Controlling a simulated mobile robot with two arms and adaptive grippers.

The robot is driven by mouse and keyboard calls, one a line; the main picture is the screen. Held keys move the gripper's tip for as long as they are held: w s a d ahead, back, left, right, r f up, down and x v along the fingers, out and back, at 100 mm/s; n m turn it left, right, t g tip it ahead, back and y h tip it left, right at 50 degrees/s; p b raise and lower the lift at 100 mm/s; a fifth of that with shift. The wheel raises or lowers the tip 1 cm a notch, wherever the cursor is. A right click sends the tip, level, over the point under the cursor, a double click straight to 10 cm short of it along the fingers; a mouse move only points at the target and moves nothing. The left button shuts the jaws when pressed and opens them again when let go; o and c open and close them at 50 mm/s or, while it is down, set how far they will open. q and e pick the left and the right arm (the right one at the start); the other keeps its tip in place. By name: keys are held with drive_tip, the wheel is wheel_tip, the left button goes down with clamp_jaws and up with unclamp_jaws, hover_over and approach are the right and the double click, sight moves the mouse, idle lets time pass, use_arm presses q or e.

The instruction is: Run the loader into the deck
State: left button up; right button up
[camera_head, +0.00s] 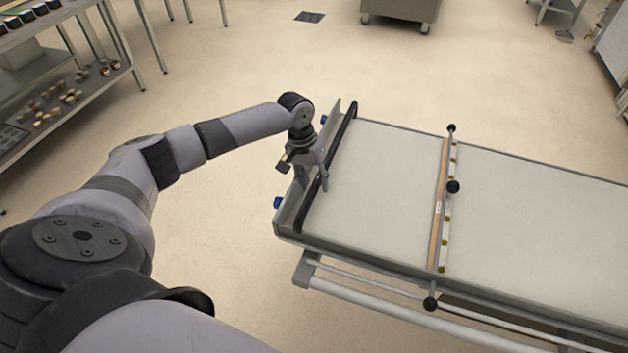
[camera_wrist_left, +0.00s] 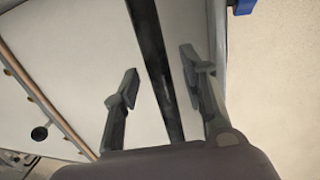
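The loader (camera_head: 385,175) is a long, flat, pale belt bed on a metal frame, running off to the right in the head view. A black handle bar (camera_head: 341,130) crosses its near left end; it also shows in the left wrist view (camera_wrist_left: 151,55). My left gripper (camera_head: 312,172) is at this bar. In the left wrist view its two fingers (camera_wrist_left: 158,82) are spread, one on each side of the bar, with gaps showing. I cannot tell whether either finger touches it. No deck opening is in view. My right gripper is not in view.
A wooden crossbar (camera_head: 438,205) with black knobs spans the loader. A shelf rack (camera_head: 75,100) with small items stands at the upper left. A metal cabinet on wheels (camera_head: 400,10) is at the top. The floor (camera_head: 240,75) between them is clear.

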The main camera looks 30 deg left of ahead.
use_arm(q)
drive_tip(key=shift+c, duration=0.5)
clamp_jaws()
idle(0.3)
